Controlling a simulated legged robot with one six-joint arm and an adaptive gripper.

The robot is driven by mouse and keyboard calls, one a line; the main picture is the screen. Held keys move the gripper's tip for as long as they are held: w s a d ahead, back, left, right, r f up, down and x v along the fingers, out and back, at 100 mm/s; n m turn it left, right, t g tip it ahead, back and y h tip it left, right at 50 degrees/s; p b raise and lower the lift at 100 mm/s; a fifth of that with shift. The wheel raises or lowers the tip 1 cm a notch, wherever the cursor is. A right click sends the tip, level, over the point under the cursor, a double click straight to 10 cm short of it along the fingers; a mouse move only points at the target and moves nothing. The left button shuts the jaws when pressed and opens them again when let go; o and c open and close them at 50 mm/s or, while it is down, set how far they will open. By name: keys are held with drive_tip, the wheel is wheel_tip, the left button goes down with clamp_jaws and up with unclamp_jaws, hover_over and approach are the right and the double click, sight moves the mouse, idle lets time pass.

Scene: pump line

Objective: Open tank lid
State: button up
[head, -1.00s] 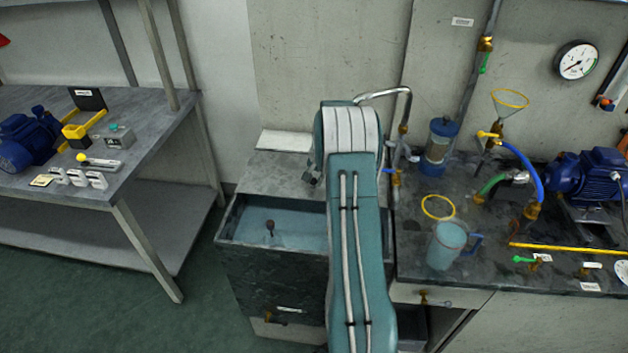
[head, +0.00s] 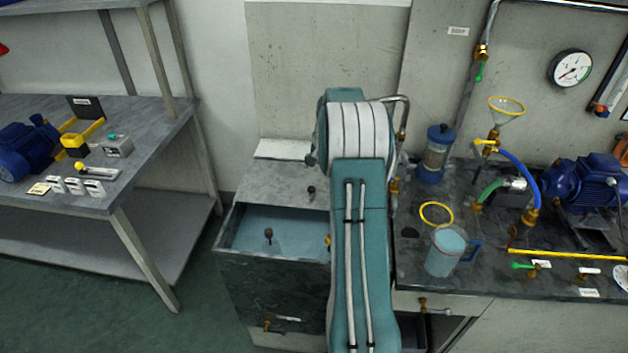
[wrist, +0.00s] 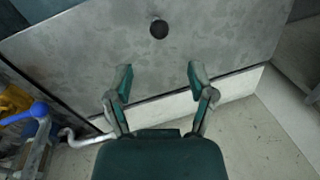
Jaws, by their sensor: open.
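The tank (head: 228,232) stands left of my arm in the head view, with pale blue water showing in its uncovered front part. Its flat grey lid (head: 265,185) lies over the rear part. A dark round knob (head: 311,190) stands on the lid. In the wrist view the lid (wrist: 230,45) fills the upper middle, with the knob (wrist: 159,28) near the top. My gripper (wrist: 158,78) is open and empty, its fingers apart and short of the knob in the picture. In the head view my arm hides the gripper and the tank's right side.
A dark knob-like piece (head: 268,235) shows in the water. A bent metal pipe (head: 398,110) is beside my arm. On the right bench are a clear jug (head: 445,252), a yellow ring (head: 437,213) and a blue pump (head: 585,185). A grey table (head: 150,150) stands left, with floor between.

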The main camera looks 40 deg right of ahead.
drive_tip(key=shift+s+d+r, duration=0.1)
drive_tip(key=shift+s+r, duration=0.05)
drive_tip(key=shift+r, duration=0.6)
drive_tip(key=shift+s+d+r, duration=0.1)
drive_tip(key=shift+r, duration=0.6)
drive_tip(key=s+a+r+n+t+h, duration=0.1)
drive_tip(key=s+a+r+n, duration=0.2)
drive_tip(key=a+r, duration=0.7)
drive_tip(key=s+a+r+n, duration=0.35)
drive_tip(key=a+r, duration=0.25)
drive_tip(key=a, duration=0.8)
drive_tip(key=s+a+n+t, duration=0.1)
drive_tip(key=s+a+n, duration=0.1)
drive_tip(key=s+a, duration=0.5)
drive_tip(key=s+a+f+n+t, duration=0.1)
drive_tip(key=s+a+n, duration=0.2)
drive_tip(key=s, duration=0.9)
drive_tip(key=a, duration=0.3)
drive_tip(key=shift+a+n+t, duration=0.3)
drive_tip(key=shift+a+n, duration=0.05)
drive_tip(key=shift+a, duration=0.05)
drive_tip(key=shift+f, duration=0.1)
